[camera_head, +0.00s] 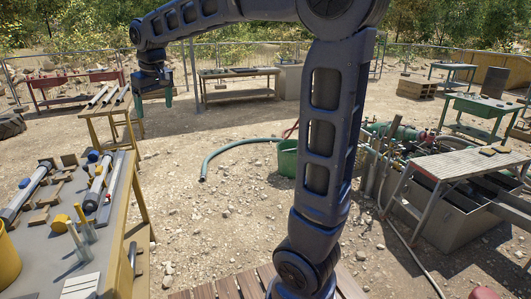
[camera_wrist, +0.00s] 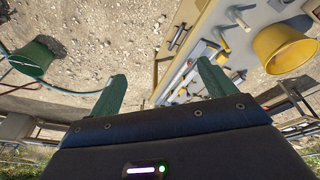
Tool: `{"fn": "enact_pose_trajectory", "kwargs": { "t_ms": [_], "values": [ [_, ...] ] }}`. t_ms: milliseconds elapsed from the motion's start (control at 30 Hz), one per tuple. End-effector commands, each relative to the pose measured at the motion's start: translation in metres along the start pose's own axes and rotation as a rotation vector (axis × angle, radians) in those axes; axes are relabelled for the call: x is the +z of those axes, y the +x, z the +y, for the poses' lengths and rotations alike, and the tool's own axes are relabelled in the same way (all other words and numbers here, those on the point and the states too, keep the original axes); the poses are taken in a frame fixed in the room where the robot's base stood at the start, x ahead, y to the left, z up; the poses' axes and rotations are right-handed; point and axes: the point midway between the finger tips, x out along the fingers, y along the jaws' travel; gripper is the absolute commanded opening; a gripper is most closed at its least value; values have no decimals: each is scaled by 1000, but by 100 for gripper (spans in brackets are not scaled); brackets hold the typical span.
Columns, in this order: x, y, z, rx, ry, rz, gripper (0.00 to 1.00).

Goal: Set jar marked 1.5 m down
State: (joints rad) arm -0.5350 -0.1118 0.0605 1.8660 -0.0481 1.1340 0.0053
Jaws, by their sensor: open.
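My gripper (camera_head: 160,95) is raised at the upper left of the head view, beyond the far end of the near work table (camera_head: 50,262). In the wrist view its two green fingers (camera_wrist: 162,75) are spread apart with nothing between them. Small pale cylinders (camera_head: 77,240) stand on the table beside a yellow round piece (camera_head: 61,223); I cannot tell if one is a jar. No 1.5 m mark is readable in either view. The table and its contents also show in the wrist view.
Long capped tubes (camera_head: 94,187) and small wooden blocks lie on the table. A yellow bucket (camera_head: 8,262) is at its left edge. A green bucket (camera_head: 287,160) and a hose (camera_head: 222,148) are on the gravel. Pipes and a slatted bench (camera_head: 462,158) stand at right.

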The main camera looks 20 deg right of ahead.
Motion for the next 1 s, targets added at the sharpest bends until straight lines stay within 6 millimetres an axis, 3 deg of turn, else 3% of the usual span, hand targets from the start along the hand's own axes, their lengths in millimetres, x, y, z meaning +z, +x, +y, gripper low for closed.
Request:
{"fn": "enact_pose_trajectory", "kwargs": {
  "t_ms": [33, 200, 400, 600, 800, 1000],
  "values": [
    [20, -4, 18, 9, 36, 9, 83],
    [84, -9, 62, 35, 144, 30, 83],
    [165, -6, 98, 65, 270, 56, 83],
    [245, 5, 117, 96, 397, 83, 83],
    [315, 24, 122, 126, 510, 109, 83],
    [352, 37, 120, 143, 572, 125, 83]
  ]
}}
